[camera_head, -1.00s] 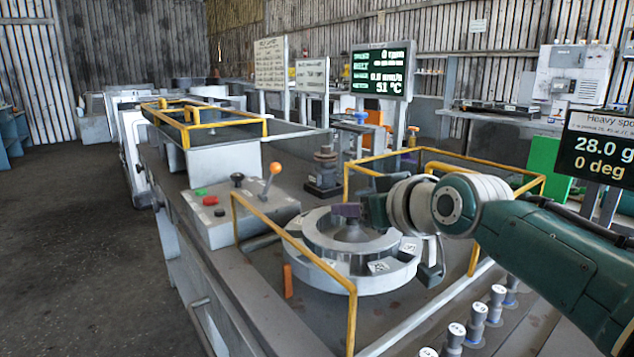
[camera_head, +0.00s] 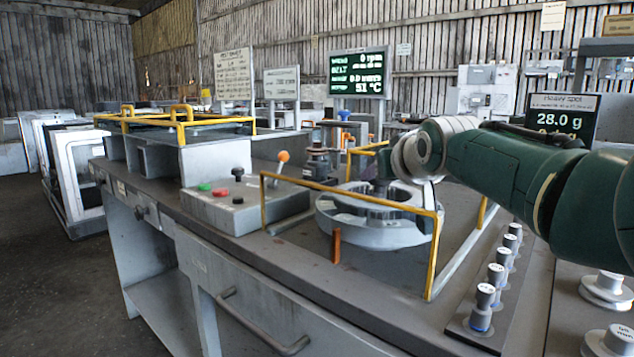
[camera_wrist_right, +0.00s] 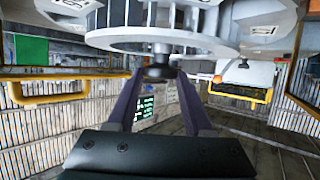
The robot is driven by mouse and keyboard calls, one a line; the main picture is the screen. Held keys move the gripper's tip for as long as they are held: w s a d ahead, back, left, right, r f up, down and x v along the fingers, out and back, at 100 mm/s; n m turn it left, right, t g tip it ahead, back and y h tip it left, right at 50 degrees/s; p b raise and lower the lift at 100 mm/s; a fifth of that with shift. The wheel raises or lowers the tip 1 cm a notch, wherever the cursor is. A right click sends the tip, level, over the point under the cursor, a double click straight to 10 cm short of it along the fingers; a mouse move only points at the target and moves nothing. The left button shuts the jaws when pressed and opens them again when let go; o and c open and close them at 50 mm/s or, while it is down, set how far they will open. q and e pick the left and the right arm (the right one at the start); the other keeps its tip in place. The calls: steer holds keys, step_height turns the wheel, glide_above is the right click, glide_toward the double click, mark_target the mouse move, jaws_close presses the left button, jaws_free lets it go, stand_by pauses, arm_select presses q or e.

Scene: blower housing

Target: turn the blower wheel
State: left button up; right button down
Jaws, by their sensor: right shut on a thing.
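The blower wheel (camera_head: 385,237) is a pale grey ring with vanes and white labels, lying flat on the bench inside a yellow guard rail. In the right wrist view its vaned rim (camera_wrist_right: 165,42) fills the top. The arm and near rim partly hide the grip in the head view. My left gripper is not in view.
The yellow guard rail (camera_head: 350,197) crosses before the wheel. An orange upright strip (camera_head: 336,245) stands at its front. A control box (camera_head: 245,205) with buttons and an orange-tipped lever is left. Several labelled weights (camera_head: 485,295) stand at front right. A screen (camera_head: 357,73) reads 0 rpm.

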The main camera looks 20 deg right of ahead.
steer(key=shift+f, duration=0.15)
steer(key=shift+c, duration=1.6)
jaws_free()
step_height(320, 180, up, 8)
steer(key=shift+f+p, duration=0.15)
steer(key=shift+p, duration=1.05)
step_height(320, 180, up, 12)
steer(key=p, duration=0.1)
steer(key=shift+r, duration=0.2)
